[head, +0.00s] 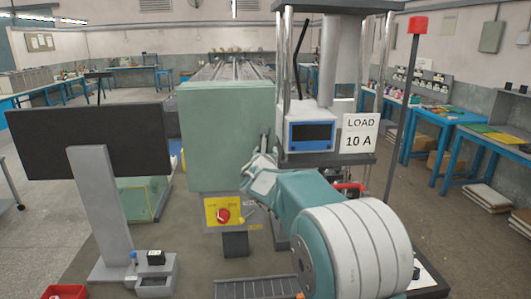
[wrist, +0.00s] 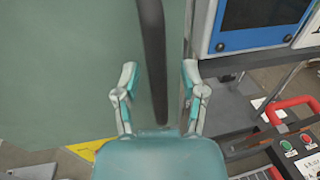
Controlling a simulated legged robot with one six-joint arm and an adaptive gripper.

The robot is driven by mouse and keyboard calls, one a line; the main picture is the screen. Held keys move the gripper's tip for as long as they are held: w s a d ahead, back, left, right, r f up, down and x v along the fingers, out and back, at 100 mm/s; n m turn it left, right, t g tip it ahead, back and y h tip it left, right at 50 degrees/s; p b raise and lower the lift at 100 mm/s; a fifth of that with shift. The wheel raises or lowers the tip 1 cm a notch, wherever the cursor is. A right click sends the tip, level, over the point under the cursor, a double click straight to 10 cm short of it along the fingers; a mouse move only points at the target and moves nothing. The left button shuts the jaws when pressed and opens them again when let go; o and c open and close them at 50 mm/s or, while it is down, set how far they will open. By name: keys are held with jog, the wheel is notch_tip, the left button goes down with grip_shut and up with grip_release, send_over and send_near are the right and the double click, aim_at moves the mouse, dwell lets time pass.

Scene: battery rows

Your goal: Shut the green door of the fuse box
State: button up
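The green door (head: 225,130) is a flat green panel in the middle of the head view; it fills the left of the wrist view (wrist: 70,60). I cannot tell whether it is flush with the fuse box or ajar. A dark upright handle (head: 264,143) is near its right edge. My gripper (head: 261,165) is at that edge, partly hidden by its own arm. In the wrist view my gripper (wrist: 160,75) is open, with the dark handle (wrist: 154,55) between its fingers and a gap visible on both sides.
A yellow plate with a red knob (head: 222,214) is below the door. A blue-framed meter (head: 311,133) and a "LOAD 10 A" sign (head: 360,134) stand close on the right. A black panel on a grey post (head: 92,140) stands left. A red-topped pole (head: 405,110) is farther right.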

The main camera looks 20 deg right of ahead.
jog(key=shift+s+a, duration=0.1)
jog(key=v, duration=1.1)
jog(key=shift+s+a, duration=0.15)
jog(key=shift+s, duration=0.2)
